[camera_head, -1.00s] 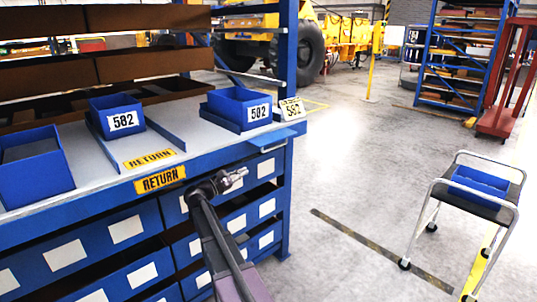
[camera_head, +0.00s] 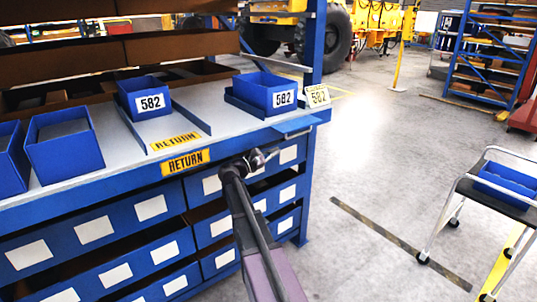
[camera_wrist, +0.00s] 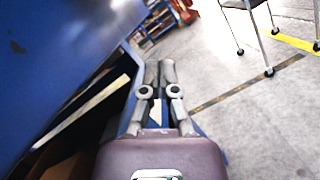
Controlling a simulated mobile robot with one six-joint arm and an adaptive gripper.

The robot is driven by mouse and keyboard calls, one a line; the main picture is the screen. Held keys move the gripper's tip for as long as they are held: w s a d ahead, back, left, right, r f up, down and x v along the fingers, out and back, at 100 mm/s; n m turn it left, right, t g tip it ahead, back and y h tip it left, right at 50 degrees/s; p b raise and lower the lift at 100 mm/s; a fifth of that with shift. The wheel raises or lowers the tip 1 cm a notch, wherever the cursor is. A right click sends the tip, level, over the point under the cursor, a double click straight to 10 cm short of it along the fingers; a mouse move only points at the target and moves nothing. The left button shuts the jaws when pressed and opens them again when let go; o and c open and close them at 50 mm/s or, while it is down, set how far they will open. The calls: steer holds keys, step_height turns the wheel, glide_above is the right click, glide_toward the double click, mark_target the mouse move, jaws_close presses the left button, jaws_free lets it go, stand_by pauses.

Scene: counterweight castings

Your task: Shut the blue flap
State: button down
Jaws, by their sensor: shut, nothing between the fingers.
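The blue flap (camera_head: 292,127) sticks out, roughly level, from the front edge of the bench at its right end in the head view. It stands open. My gripper (camera_head: 266,157) is below and to the left of the flap, in front of the bench's drawer-like bins, and appears apart from it. In the wrist view, my gripper (camera_wrist: 158,72) has its fingers together with nothing between them. A large blue surface fills the upper left there; I cannot tell whether it is the flap or the bench.
The bench (camera_head: 120,172) carries blue bins, two marked 582 (camera_head: 146,97), and a RETURN label (camera_head: 185,162). Labelled blue bins (camera_head: 150,208) sit below. A cart (camera_head: 500,190) with a blue bin stands at the right. The floor (camera_head: 370,150) between bench and cart is mostly clear.

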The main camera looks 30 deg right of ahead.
mark_target(297, 129)
steer(key=s+d+r+p, duration=0.2)
steer(key=d+r+p, duration=0.2)
steer(key=d, duration=0.2)
steer(key=shift+s+r, duration=0.25)
steer(key=shift+s, duration=0.05)
steer(key=shift+s+d, duration=0.15)
stand_by(0.5)
